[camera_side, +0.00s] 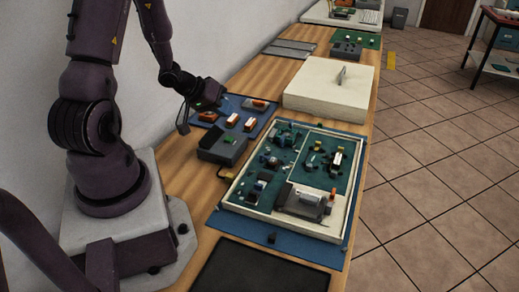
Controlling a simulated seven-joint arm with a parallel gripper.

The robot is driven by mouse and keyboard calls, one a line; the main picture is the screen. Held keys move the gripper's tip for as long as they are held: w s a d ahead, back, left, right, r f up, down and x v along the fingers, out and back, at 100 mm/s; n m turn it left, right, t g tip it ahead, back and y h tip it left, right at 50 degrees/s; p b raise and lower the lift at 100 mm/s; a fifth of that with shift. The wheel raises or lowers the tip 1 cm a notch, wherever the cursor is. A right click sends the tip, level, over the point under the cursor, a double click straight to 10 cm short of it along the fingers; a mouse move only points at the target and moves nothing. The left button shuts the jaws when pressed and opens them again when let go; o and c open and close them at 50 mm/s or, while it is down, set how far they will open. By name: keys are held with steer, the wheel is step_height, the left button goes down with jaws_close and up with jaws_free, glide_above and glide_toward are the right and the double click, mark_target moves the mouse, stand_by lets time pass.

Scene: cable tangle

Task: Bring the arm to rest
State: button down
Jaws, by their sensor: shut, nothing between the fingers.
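My gripper (184,122) hangs at the end of my bent arm in the upper middle of the side view. It is shut, with nothing seen between its fingers. It is above or beside the left end of a blue tray (262,125) holding orange and white parts and a dark grey block (222,147). I cannot tell whether the fingertips touch anything. To the right of the gripper, an open cream-framed case (226,200) with green boards and small components lies on a blue mat (285,232).
A cream lid-like box (325,98) with a handle stands behind the open case. Grey flat plates (290,48) and a green mat (371,40) lie further back. A black mat (260,270) lies in front.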

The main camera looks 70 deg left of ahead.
steer(key=shift+s+a+f, duration=0.1)
steer(key=shift+s+f, duration=0.05)
steer(key=shift+f, duration=0.05)
steer(key=s+a+f+g+y, duration=0.1)
steer(key=s+a+g, duration=0.1)
steer(key=s, duration=0.1)
steer(key=shift+f+m+g+y, duration=0.3)
steer(key=shift+f+g+y, duration=0.1)
steer(key=shift+s+a+r+g+y, duration=0.4)
steer(key=shift+s+a+g+y, duration=0.1)
steer(key=shift+s+a+g, duration=0.15)
steer(key=s+d+r+m+h, duration=0.2)
steer(key=d+r+m, duration=0.5)
steer(key=d+r, duration=1.7)
steer(key=shift+s+d+r, duration=0.2)
steer(key=shift+s+d, duration=0.35)
steer(key=shift+d, duration=0.5)
